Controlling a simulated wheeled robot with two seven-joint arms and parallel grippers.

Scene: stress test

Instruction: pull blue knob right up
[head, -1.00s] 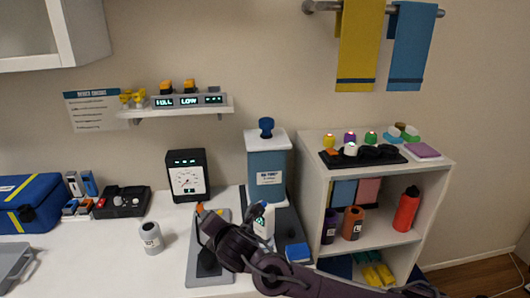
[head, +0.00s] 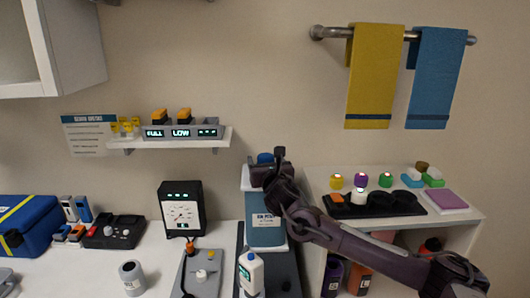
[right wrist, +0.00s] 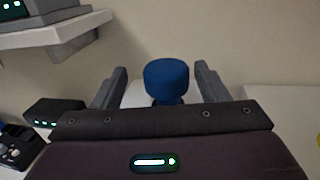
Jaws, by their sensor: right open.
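The blue knob (head: 265,158) sits on top of a blue box with a white lid (head: 266,226) on the counter. In the head view my right gripper (head: 272,166) is at the knob and partly hides it. In the right wrist view the blue knob (right wrist: 167,80) stands between the two open fingers of my right gripper (right wrist: 160,82), with a gap on each side. I cannot tell how deep it sits between them. My left gripper is not in view.
A white shelf unit (head: 474,213) with a black tray of colored buttons stands to the right. A wall shelf (head: 172,138) with displays is left of the knob. A black gauge (head: 181,209) and a white bottle (head: 251,273) stand on the counter.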

